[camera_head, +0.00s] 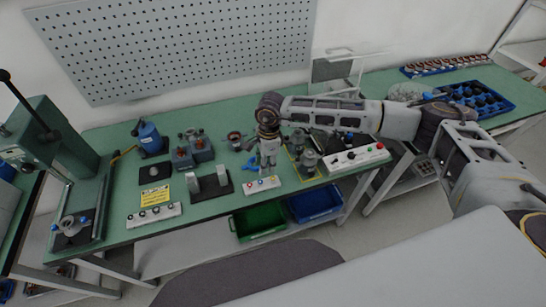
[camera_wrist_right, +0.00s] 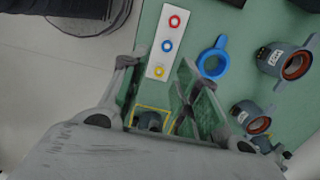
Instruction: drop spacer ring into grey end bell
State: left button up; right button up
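A blue ring with tabs (camera_wrist_right: 213,62), which may be the spacer ring, lies flat on the green bench beside a white strip. It also shows in the head view (camera_head: 250,165), partly behind my right gripper. My right gripper (camera_head: 268,164) points down above the bench, next to the white strip. In the wrist view its fingers (camera_wrist_right: 162,78) are apart with nothing held between them. Grey round housings (camera_head: 308,160) stand right of it on a yellow-outlined area; one of these may be the grey end bell. My left gripper is not in view.
The white strip (camera_wrist_right: 166,45) carries red, blue and yellow rings or buttons. A white button panel (camera_head: 357,158) lies to the right. Green (camera_head: 258,221) and blue (camera_head: 315,203) bins sit below the bench.

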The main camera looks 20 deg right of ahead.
jog(key=d, duration=0.1)
jog(key=w+d+h, duration=0.1)
jog(key=d, duration=0.1)
jog(key=shift+d+r, duration=0.1)
jog(key=shift+r, duration=0.1)
jog(key=b, duration=0.2)
send_over(273, 178)
jog(key=shift+f, duration=3.05)
jog(key=shift+f+b, duration=0.25)
jog(key=shift+b, duration=0.25)
jog(key=shift+f+b, duration=1.45)
jog(key=shift+b, duration=0.75)
jog(key=shift+f, duration=0.2)
jog(key=shift+b, duration=0.35)
